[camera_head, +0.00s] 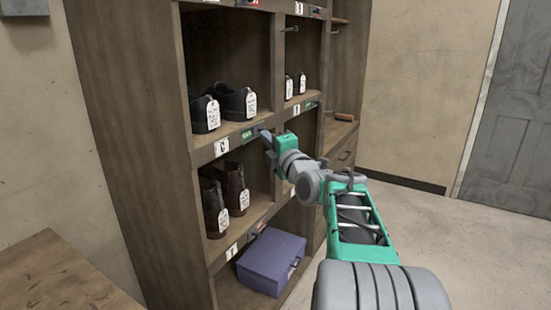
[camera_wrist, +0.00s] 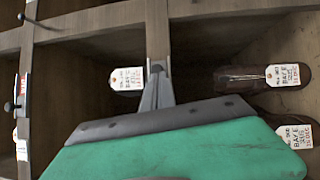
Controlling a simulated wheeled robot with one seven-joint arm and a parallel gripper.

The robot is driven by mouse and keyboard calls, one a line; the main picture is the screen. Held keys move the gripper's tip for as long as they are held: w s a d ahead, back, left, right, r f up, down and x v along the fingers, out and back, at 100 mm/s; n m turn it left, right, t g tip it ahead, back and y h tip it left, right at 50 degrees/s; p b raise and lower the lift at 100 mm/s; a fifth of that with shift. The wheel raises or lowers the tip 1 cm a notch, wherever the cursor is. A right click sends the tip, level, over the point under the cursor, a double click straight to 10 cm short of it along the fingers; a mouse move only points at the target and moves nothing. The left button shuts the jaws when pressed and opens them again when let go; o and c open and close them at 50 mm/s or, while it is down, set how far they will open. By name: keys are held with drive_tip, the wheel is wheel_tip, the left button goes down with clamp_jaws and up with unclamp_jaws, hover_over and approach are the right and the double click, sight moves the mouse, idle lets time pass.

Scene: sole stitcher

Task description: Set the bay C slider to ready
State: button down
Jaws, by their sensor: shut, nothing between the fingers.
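The bay C plate (camera_head: 221,147), its letter blurry, is on the shelf rail below a pair of dark shoes. To its right on the same rail is the slider (camera_head: 250,133), showing a green field with small white lettering that I cannot read surely. My gripper (camera_head: 267,135) is just right of that green field, close to the rail. In the wrist view my gripper (camera_wrist: 157,80) has its fingers together, with nothing between them. A small dark knob (camera_wrist: 155,68) shows right at the fingertips; I cannot tell whether they touch it.
Tagged brown boots (camera_head: 236,188) stand in the bay below and tagged dark shoes (camera_head: 237,102) above. A purple box (camera_head: 271,262) lies in the bottom bay. A lower slider (camera_head: 257,228) shows red. Open floor (camera_head: 430,215) lies to the right.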

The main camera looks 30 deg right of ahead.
drive_tip(key=shift+a+r, duration=0.15)
drive_tip(key=shift+r, duration=0.05)
drive_tip(key=shift+a+f, duration=0.1)
drive_tip(key=shift+a+f+b, duration=0.25)
drive_tip(key=shift+b, duration=0.25)
drive_tip(key=s+a+f+b, duration=0.1)
drive_tip(key=s+a+b, duration=0.2)
drive_tip(key=s, duration=0.9)
drive_tip(key=shift+s+b, duration=0.2)
drive_tip(key=shift+b, duration=0.2)
